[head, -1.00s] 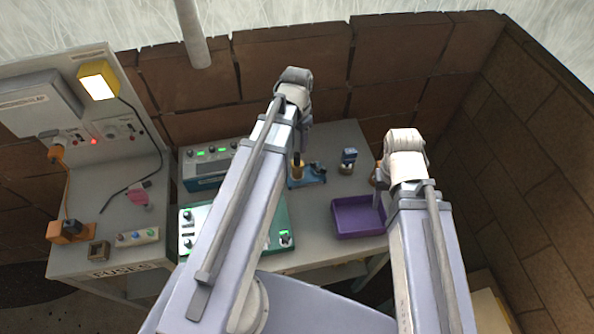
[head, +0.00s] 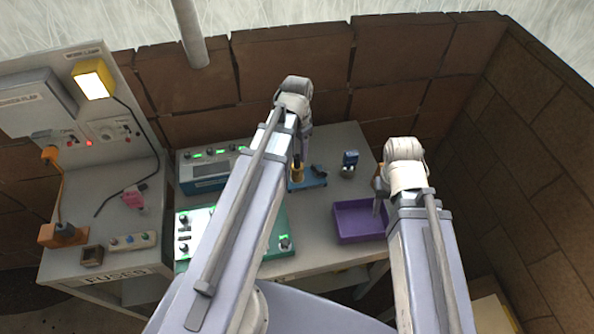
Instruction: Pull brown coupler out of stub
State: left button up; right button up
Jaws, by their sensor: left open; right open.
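A small brass-brown cylinder (head: 296,173) stands on a blue base (head: 315,179) on the bench; it may be the brown coupler, but I cannot tell it from the stub. My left gripper (head: 298,160) is open and points down just above or around the cylinder; its arm hides part of it. Another brown piece (head: 377,184) shows beside my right arm, mostly hidden. My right gripper (head: 378,208) is open, over the right side of the purple tray (head: 345,238), partly hidden by its own arm.
A blue instrument (head: 205,172) and a green-edged panel (head: 280,248) lie left and in front. The purple tray looks empty.

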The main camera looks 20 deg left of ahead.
aim_at(297, 167)
pick_arm(q)
jog(key=shift+f+b, duration=1)
jog(key=shift+f, duration=0.25)
jog(key=shift+c, duration=0.3)
grip_shut()
dwell(0.8)
